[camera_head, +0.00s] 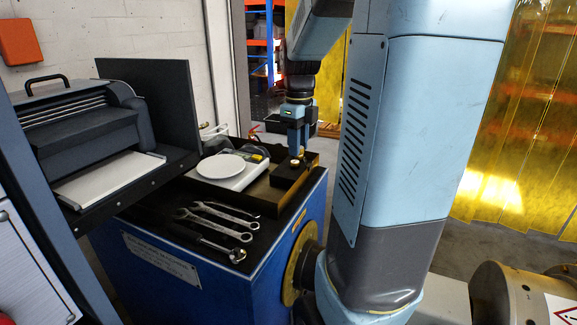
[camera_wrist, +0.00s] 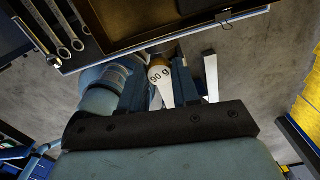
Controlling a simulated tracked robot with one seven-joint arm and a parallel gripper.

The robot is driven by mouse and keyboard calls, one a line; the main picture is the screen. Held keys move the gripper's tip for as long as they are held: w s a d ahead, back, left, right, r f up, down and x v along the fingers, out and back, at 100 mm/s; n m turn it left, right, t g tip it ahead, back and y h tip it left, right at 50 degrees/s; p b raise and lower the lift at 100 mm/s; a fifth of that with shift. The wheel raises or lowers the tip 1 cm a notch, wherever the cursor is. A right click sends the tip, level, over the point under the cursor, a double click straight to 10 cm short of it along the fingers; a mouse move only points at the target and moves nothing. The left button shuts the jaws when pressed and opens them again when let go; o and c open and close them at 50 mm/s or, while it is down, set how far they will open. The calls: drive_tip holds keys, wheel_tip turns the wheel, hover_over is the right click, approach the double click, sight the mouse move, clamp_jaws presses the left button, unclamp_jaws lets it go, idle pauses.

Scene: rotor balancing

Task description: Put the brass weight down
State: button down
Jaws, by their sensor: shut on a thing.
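My gripper (camera_head: 297,148) points down over the far right end of the workbench. It is shut on the brass weight (camera_wrist: 159,73), which sits between the two fingers in the wrist view and shows a pale face with dark lettering. In the head view a small brass and white bit of the weight (camera_head: 294,161) shows at the fingertips, just above a black block (camera_head: 288,178). I cannot tell whether the weight touches the block. The wrist view shows my gripper (camera_wrist: 159,82) with a finger on each side of the weight.
The shallow tray (camera_head: 250,199) lies around the black block. A white scale with a round pan (camera_head: 228,167) stands left of it. Several wrenches (camera_head: 216,218) lie on the dark bench top in front. A grey printer-like machine (camera_head: 90,135) stands at the left.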

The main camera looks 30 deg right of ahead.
drive_tip(key=w+d+f, duration=0.1)
drive_tip(key=w+f, duration=0.1)
drive_tip(key=w, duration=0.2)
hover_over(288, 174)
drive_tip(key=s, duration=0.1)
wheel_tip(288, 174, down, 4)
drive_tip(key=shift+f, duration=0.25)
drive_tip(key=shift+w+d+f, duration=0.1)
drive_tip(key=shift+w+f, duration=0.45)
drive_tip(key=shift+f, duration=1.7)
drive_tip(key=shift+f, duration=0.1)
drive_tip(key=c, duration=1.2)
unclamp_jaws()
drive_tip(key=shift+o, duration=0.5)
